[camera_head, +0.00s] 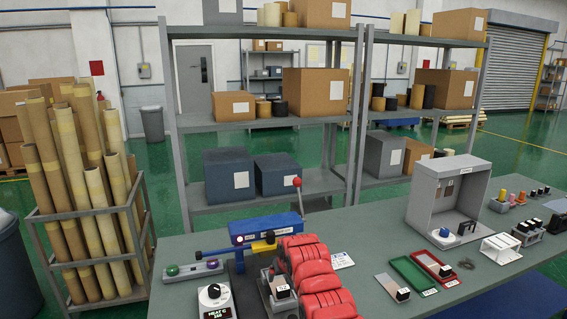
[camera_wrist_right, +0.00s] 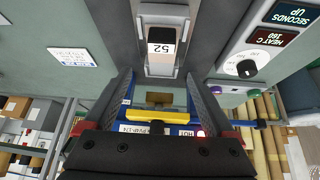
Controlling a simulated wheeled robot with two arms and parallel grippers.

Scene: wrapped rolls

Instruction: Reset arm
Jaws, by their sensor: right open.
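My right gripper (camera_wrist_right: 158,92) is open in the right wrist view. Its two dark fingers stand apart with nothing held between them. Beyond the fingertips is a grey holder with a small block labelled 52 (camera_wrist_right: 161,42). The blue sealer (camera_wrist_right: 140,128) with a yellow bar shows behind and between the fingers; I cannot tell whether they touch it. In the head view the sealer (camera_head: 265,228) has a raised lever with a red knob. Bulky red parts (camera_head: 305,262) stand right of it, and the fingertips are hard to make out there. My left gripper is not in view.
A heat dial box (camera_head: 215,298) stands at the table's front left. A green tray (camera_head: 411,272), a red tray (camera_head: 436,266), a white rack (camera_head: 502,248) and a grey open booth (camera_head: 448,178) are on the right. Shelves stand behind; a crate of rolls (camera_head: 95,242) is left.

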